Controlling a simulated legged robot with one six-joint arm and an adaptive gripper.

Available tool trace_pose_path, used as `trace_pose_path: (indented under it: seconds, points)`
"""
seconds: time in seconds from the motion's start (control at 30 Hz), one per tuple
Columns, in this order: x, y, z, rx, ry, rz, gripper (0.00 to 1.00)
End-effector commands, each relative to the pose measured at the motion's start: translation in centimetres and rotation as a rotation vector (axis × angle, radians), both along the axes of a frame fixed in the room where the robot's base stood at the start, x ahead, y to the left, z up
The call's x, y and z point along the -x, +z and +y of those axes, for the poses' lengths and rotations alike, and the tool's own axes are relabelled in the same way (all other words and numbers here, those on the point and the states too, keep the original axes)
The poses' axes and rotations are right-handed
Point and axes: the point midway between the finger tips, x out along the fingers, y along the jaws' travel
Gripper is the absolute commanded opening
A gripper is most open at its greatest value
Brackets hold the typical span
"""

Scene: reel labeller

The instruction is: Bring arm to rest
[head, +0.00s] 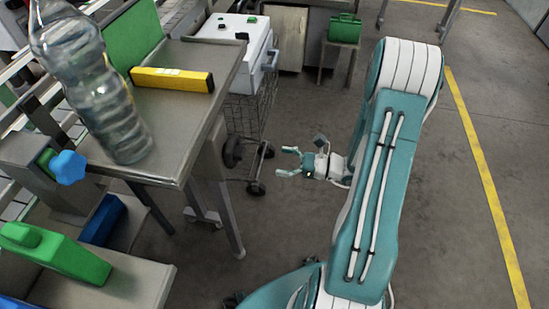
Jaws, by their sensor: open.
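My arm rises on the right in the head view, folded at a high elbow, with its forearm hanging behind the teal upper link. My gripper (289,163) is teal and white and points left. Its two fingers are spread apart with nothing between them. It hangs over bare floor, to the right of the grey table (202,67) and apart from it. Part of my forearm and wrist is hidden behind the upper link.
A clear bottle (92,85) and a yellow level (172,80) are on the table. A wheeled wire cart (249,115) stands behind my gripper, near a white box (233,42). A green container (55,252) lies at lower left. Floor right of my arm is clear, with a yellow line (480,165).

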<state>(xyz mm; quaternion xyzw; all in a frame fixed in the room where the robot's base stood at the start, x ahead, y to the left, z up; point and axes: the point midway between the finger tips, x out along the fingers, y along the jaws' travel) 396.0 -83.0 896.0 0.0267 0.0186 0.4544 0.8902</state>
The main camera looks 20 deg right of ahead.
Motion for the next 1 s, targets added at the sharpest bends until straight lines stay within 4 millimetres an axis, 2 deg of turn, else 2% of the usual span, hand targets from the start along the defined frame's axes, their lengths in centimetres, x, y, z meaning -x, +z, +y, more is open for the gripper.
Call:
trace_pose_path:
  seconds: [0.47,0.57,0.67,0.8,1.0]
  points:
    - [0.0,0.3,0.3,0.011,0.014,-0.005,1.00]
    - [0.3,1.5,1.5,0.068,0.085,-0.029,1.00]
    - [1.1,3.3,3.6,0.175,0.211,-0.072,1.00]
    - [3.0,5.6,6.5,0.353,0.405,-0.145,1.00]
    - [6.0,8.2,9.2,0.620,0.656,-0.269,1.00]
